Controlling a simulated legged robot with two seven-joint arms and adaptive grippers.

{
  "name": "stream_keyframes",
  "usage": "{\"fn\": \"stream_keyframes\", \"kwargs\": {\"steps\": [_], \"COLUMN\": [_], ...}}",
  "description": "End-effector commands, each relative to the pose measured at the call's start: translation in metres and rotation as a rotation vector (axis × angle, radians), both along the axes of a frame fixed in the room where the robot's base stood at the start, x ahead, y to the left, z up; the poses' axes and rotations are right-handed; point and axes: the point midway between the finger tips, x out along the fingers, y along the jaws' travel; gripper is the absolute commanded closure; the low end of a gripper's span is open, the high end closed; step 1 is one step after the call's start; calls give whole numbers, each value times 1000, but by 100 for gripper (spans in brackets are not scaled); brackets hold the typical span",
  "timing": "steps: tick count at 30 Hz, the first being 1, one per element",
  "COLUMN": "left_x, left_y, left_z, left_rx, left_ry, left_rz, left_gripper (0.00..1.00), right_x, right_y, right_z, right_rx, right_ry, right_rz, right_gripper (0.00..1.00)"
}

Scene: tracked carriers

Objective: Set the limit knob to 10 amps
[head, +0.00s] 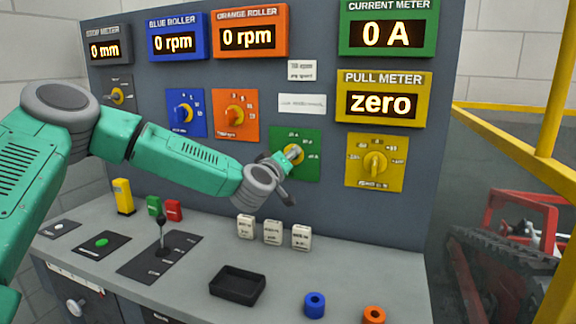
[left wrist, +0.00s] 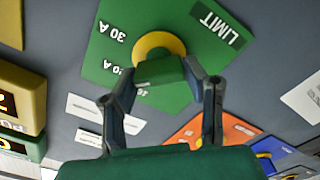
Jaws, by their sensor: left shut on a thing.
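The limit knob (left wrist: 160,72) sits on a green plate (head: 313,168) marked LIMIT, below the current meter (head: 387,27), which reads 0 A. The knob has a yellow ring (left wrist: 158,43) behind a green grip. The wrist view shows the plate upside down, with 30 A and 20 A readable; a further mark is partly hidden by the knob. My left gripper (head: 288,165) reaches the plate from the left, its fingers (left wrist: 160,88) shut on the two sides of the knob's grip. The knob's exact pointing direction is hard to tell. My right gripper is not in view.
A yellow knob plate (head: 376,180) is close at right; orange (head: 235,134) and blue (head: 186,112) ones are at left. On the desk are a lever (head: 161,236), white blocks (head: 272,233), a black tray (head: 238,286) and blue (head: 315,305) and orange (head: 374,315) rings.

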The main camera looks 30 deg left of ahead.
Motion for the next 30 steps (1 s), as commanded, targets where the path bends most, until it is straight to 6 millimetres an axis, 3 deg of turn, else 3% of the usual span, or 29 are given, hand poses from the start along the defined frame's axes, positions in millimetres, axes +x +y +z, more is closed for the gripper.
{"fn": "stream_keyframes", "kwargs": {"steps": [1, 18, 30], "left_x": [-1, -1, -1], "left_y": [0, 1, 0], "left_z": [-11, -14, -14], "left_rx": [-44, -548, -751], "left_ry": [5, -112, -159], "left_rz": [-1, 1, 1], "left_gripper": [89, 89, 89], "right_x": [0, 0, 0], "right_y": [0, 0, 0], "right_z": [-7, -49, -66], "right_rx": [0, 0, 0], "right_ry": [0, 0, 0], "right_rz": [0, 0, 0], "right_gripper": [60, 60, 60]}}
